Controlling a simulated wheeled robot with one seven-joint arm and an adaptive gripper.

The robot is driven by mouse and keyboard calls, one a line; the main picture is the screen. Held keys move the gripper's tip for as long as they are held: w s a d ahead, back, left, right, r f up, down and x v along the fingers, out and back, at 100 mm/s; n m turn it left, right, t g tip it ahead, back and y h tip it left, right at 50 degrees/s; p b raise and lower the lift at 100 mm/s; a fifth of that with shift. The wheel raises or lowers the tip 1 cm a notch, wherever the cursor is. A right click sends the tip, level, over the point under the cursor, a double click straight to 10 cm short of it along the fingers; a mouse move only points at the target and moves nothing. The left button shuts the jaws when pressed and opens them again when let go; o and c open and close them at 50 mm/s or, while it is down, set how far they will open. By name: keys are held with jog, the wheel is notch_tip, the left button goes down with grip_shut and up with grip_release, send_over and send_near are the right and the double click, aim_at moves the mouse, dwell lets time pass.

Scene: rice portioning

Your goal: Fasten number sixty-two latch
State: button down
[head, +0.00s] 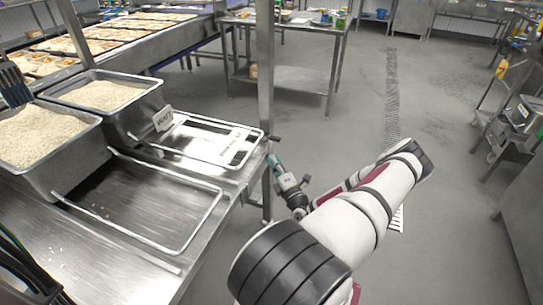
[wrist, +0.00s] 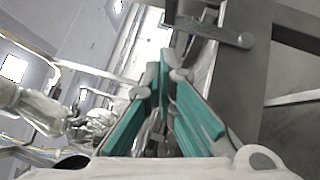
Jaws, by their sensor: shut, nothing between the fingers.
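My gripper (head: 274,162) is beside the right edge of the steel table, near its upright post. In the wrist view its teal fingers (wrist: 164,72) come together at the tips with nothing between them. A grey metal lever (wrist: 215,32) with a round pivot end lies above and just right of the fingertips, apart from them as far as I can see. It looks like a latch, and a small dark handle (head: 275,138) shows at the post in the head view. No number is readable on either, so I cannot tell which latch is number sixty-two.
The steel table (head: 120,268) bears wire frames (head: 185,238) and two rice pans (head: 62,175) (head: 128,112) at left. The upright post (head: 265,70) stands close to my gripper. Another steel table (head: 290,78) is behind.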

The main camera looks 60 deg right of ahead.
jog(key=r+v, duration=0.1)
jog(key=v, duration=0.5)
jog(key=shift+f, duration=0.4)
jog(key=shift+a, duration=0.1)
